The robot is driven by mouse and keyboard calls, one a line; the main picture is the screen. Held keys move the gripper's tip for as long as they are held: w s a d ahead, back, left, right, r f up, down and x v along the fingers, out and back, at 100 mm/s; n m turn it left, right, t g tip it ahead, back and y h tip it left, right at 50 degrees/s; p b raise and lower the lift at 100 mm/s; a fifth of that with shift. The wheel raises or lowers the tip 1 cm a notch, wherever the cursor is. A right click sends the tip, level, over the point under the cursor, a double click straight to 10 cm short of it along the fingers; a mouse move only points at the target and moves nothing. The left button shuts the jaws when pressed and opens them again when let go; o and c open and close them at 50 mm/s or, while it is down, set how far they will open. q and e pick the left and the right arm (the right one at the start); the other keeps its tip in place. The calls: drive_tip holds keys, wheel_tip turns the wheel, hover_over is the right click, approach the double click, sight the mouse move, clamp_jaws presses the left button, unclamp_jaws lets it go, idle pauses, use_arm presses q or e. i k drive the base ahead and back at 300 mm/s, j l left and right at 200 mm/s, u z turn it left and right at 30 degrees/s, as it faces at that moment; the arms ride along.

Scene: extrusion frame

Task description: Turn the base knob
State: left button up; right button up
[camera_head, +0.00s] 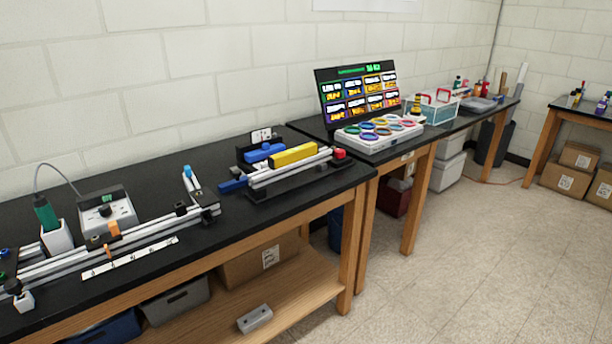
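Neither of my grippers shows in the head view. A silver extrusion rail (75,260) lies along the front of the black bench at the left. It carries a black knob (181,209) near its right end and an orange piece (114,229) near its middle. Another dark knob (14,286) sits by a small white block (24,301) at the left edge. I cannot tell which of these is the base knob. A grey box with a dial and a small green display (108,212) stands behind the rail.
A green-handled tool (45,212) stands in a white holder. A second rail assembly with a yellow block (293,155) sits at the bench's right end. A panel of lit tiles (358,92) and a tray of coloured rings (379,132) stand on the adjoining bench. The floor (470,270) at right is clear.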

sight(339, 154)
drive_tip(key=i+l+u, duration=0.65)
drive_tip(key=l, duration=0.3)
drive_tip(key=i, duration=0.1)
